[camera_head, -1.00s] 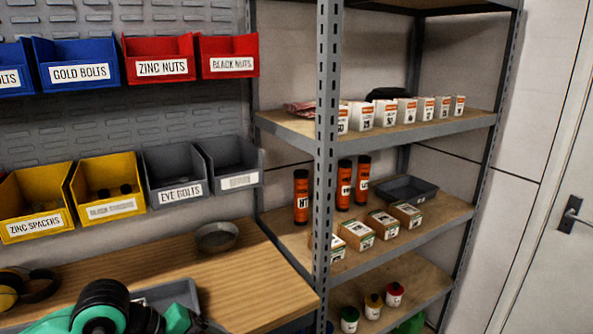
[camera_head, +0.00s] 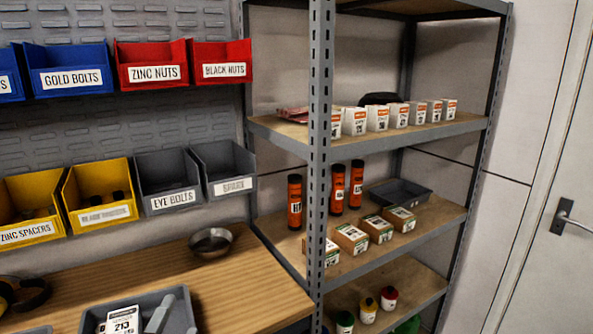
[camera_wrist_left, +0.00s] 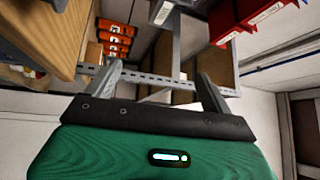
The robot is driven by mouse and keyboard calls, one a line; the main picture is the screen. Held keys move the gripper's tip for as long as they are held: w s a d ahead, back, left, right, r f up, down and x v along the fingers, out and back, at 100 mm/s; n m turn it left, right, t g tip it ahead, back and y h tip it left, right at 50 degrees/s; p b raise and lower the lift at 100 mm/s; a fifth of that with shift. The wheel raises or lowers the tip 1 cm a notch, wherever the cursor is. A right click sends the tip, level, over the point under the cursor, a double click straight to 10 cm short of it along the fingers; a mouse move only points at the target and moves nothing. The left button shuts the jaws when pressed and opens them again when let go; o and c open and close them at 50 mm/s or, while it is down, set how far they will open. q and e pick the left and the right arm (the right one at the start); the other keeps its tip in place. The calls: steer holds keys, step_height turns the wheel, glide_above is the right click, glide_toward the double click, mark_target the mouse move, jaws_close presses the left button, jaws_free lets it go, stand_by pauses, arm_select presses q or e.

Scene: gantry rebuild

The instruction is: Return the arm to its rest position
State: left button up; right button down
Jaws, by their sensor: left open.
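My left gripper (camera_wrist_left: 158,88) shows in the left wrist view. Its two grey fingers are spread apart with nothing between them. The dark gripper base and my green wrist fill the bottom of that view. In the head view my green left arm does not show now. A grey piece in the tray at the bottom of the head view is cut off, and I cannot tell what it is. My right gripper is in neither view.
A wooden workbench (camera_head: 210,285) holds a grey tray (camera_head: 178,296) with a white labelled box (camera_head: 122,322), and a round metal bowl (camera_head: 211,242). Labelled bins hang above. A metal shelf post (camera_head: 319,150) and stocked shelves stand right; a door (camera_head: 550,270) is at far right.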

arm_select(q)
steer(key=s+a+f+n+g+y, duration=0.3)
steer(key=f+n+g, duration=0.3)
steer(key=f, duration=0.4)
steer(key=s+d+f+n+g, duration=0.1)
steer(key=s+f+n+g, duration=0.95)
steer(key=s+f, duration=0.75)
step_height(320, 180, down, 30)
steer(key=s+m+g, duration=0.1)
steer(key=s, duration=0.1)
steer(key=s+a+f, duration=0.1)
steer(key=s+f, duration=0.8)
steer(key=s+a+f+g+p, duration=0.1)
steer(key=s+a+f, duration=0.1)
steer(key=s+f, duration=0.7)
steer(key=shift+s+a+f+h, duration=0.25)
steer(key=shift+h, duration=0.05)
